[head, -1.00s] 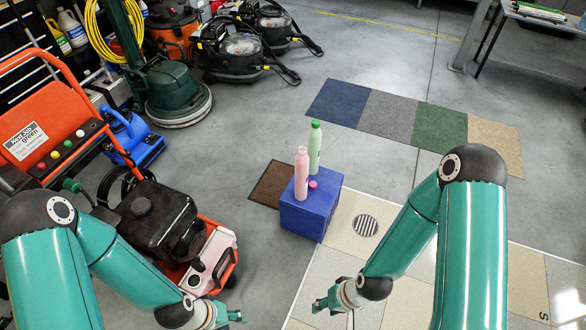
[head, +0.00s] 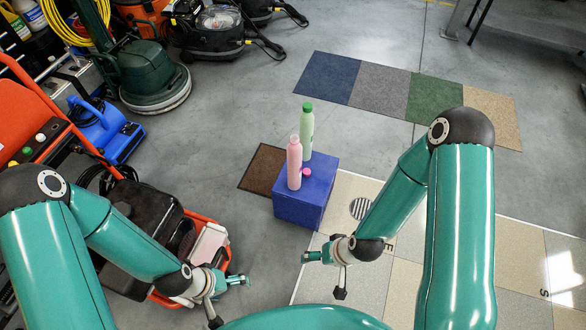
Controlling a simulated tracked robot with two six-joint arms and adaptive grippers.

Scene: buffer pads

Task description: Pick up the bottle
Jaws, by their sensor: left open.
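A pink bottle (head: 294,165) stands upright on a blue box (head: 297,208). Its top looks pale and uncapped, and a small pink cap (head: 306,173) lies beside it. A light green bottle (head: 307,133) with a green cap stands upright just behind it on the same box. My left gripper (head: 232,299) is open and empty, low and to the left of the box, apart from the bottles. My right gripper (head: 325,276) is also open and empty, below and right of the box in the picture.
An orange machine (head: 190,218) with a black engine stands at left, close to my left arm. A brown pad (head: 262,168) lies behind the box. A row of coloured floor pads (head: 380,98) lies farther back.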

